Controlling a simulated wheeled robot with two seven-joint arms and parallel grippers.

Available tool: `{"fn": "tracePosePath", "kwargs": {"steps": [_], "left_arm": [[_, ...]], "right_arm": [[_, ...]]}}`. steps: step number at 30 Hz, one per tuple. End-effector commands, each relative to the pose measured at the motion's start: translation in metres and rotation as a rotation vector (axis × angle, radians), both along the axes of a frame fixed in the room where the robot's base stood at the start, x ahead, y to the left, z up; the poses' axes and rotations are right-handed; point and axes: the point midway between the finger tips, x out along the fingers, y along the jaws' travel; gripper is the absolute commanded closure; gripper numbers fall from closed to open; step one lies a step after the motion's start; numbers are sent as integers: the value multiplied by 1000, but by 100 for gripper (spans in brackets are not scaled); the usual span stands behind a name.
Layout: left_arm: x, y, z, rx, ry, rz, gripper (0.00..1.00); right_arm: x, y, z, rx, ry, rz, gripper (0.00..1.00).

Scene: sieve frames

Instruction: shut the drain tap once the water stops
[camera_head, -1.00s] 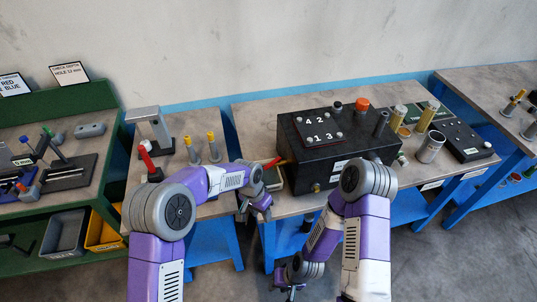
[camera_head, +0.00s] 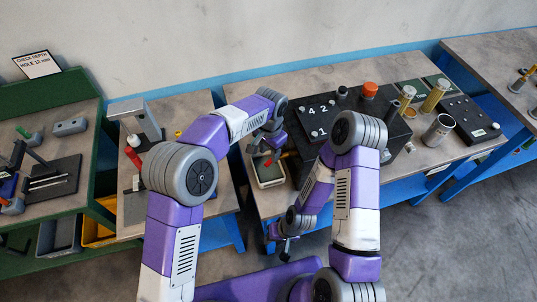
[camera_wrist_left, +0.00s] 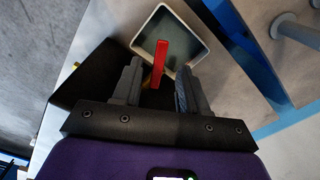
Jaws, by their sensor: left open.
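The drain tap's red lever (camera_wrist_left: 159,62) stands between the fingers of my left gripper (camera_wrist_left: 160,78) in the left wrist view. That gripper is open, and I cannot tell whether either finger touches the lever. In the head view my left gripper (camera_head: 264,148) is at the left side of the black tank box (camera_head: 305,140), and the red lever (camera_head: 268,162) shows just below it. A pale-rimmed square tray (camera_head: 270,184) lies under the lever. I cannot make out any water stream. My right gripper (camera_head: 283,250) hangs low before the bench's front edge; its fingers are too small to read.
A numbered panel (camera_head: 318,114) lies on the tank box. An orange-capped cylinder (camera_head: 370,90), brass cylinders (camera_head: 434,96) and a metal cup (camera_head: 438,130) stand to its right. A grey stand (camera_head: 138,118) is on the left bench. A gap separates the benches.

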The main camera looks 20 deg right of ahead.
Motion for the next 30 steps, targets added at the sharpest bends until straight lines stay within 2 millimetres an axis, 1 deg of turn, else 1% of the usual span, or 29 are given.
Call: {"fn": "tracePosePath", "kwargs": {"steps": [1,3,7,11,18,20,24,27,30], "left_arm": [[0,1,-11,3,3,0,57],[0,1,-21,2,2,0,57],[0,1,-35,2,1,0,57],[0,0,-41,1,-1,1,57],[0,0,-41,0,0,1,57],[0,0,-41,0,0,1,65],[0,0,-41,0,0,1,87],[0,0,-41,0,0,1,100],[0,0,-41,0,0,1,100]], "right_arm": [[0,0,-2,0,0,0,66],[0,0,-4,0,0,0,66],[0,0,-5,0,-1,0,66],[0,0,-6,0,-1,0,66],[1,0,-5,0,-1,0,66],[1,0,-5,0,-1,0,66],[1,0,-5,0,-1,0,66],[1,0,-5,0,-1,0,66],[1,0,-5,0,-1,0,66]]}}
